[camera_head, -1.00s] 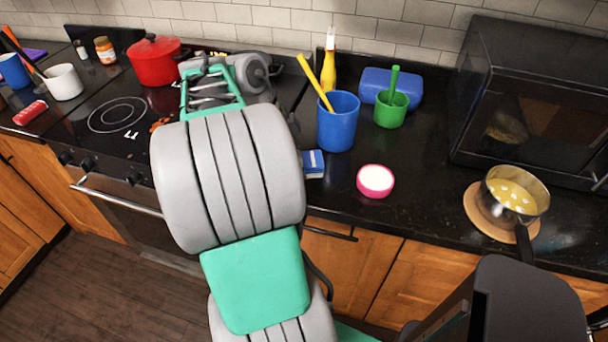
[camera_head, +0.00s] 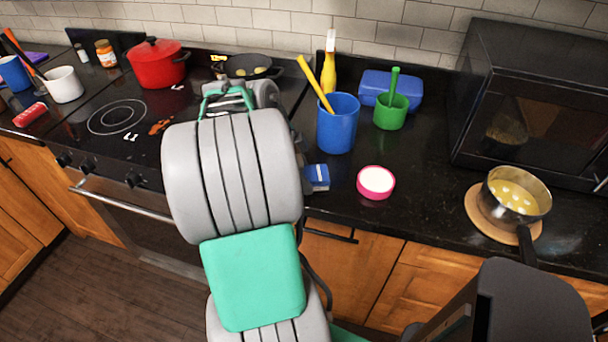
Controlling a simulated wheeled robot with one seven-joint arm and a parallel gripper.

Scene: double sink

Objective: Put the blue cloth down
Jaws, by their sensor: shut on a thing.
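A small blue item with white marks (camera_head: 317,177), which looks like the blue cloth, shows at the right edge of my arm, in front of the blue cup. Its left part is hidden behind my arm, and I cannot tell whether it touches the counter. My gripper is hidden behind my own arm's large grey link, so its fingers and their hold on the cloth do not show.
A blue cup (camera_head: 337,128) with a yellow handle, a green cup (camera_head: 390,110) and a pink-rimmed white bowl (camera_head: 375,182) stand near the cloth. A saucepan (camera_head: 517,192) is at right. Black counter (camera_head: 430,170) is clear between bowl and saucepan.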

